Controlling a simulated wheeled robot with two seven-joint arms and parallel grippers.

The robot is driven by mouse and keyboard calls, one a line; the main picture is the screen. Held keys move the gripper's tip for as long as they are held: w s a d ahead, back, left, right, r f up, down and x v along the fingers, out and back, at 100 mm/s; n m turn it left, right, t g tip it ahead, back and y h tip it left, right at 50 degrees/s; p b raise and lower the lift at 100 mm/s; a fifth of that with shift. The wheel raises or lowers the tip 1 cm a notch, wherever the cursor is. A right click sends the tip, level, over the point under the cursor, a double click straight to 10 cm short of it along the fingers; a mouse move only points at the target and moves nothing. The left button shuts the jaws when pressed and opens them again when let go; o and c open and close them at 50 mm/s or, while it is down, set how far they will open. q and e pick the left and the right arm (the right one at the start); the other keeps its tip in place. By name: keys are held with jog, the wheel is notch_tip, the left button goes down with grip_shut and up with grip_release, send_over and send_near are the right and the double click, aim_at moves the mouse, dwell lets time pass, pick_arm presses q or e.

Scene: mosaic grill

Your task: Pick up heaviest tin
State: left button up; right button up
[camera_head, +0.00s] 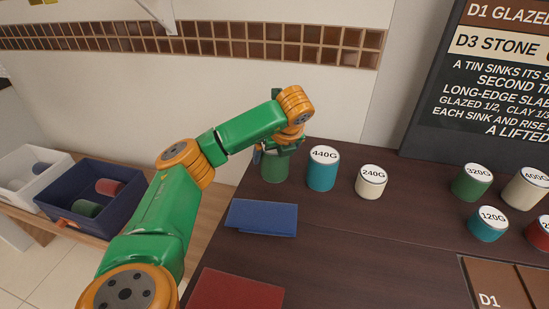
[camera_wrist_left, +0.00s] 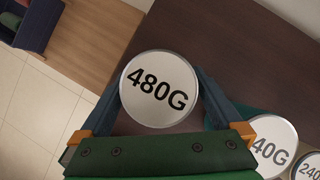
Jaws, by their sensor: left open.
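A green tin (camera_head: 274,168) stands on the dark counter under my left gripper (camera_head: 276,150). In the left wrist view its white lid (camera_wrist_left: 158,90) reads 480G and lies between my two open fingers. I cannot tell whether the fingers touch it. A blue 440G tin (camera_head: 322,174) and a cream 240G tin (camera_head: 370,184) stand to its right. Farther right are a green 320G tin (camera_head: 472,186), a cream 400G tin (camera_head: 522,192), a blue 120G tin (camera_head: 487,227) and a red tin (camera_head: 538,236), its label cut off. My right gripper is not in view.
A blue slab (camera_head: 262,217) and a red slab (camera_head: 235,290) lie on the counter in front. A dark blue crate (camera_head: 62,208) and a white crate (camera_head: 18,195) with tins stand at left. A dark sign (camera_head: 480,130) stands behind. The middle counter is clear.

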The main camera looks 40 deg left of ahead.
pick_arm(q)
jog(key=shift+x, duration=1.2)
grip_shut()
jog(key=shift+r, duration=0.15)
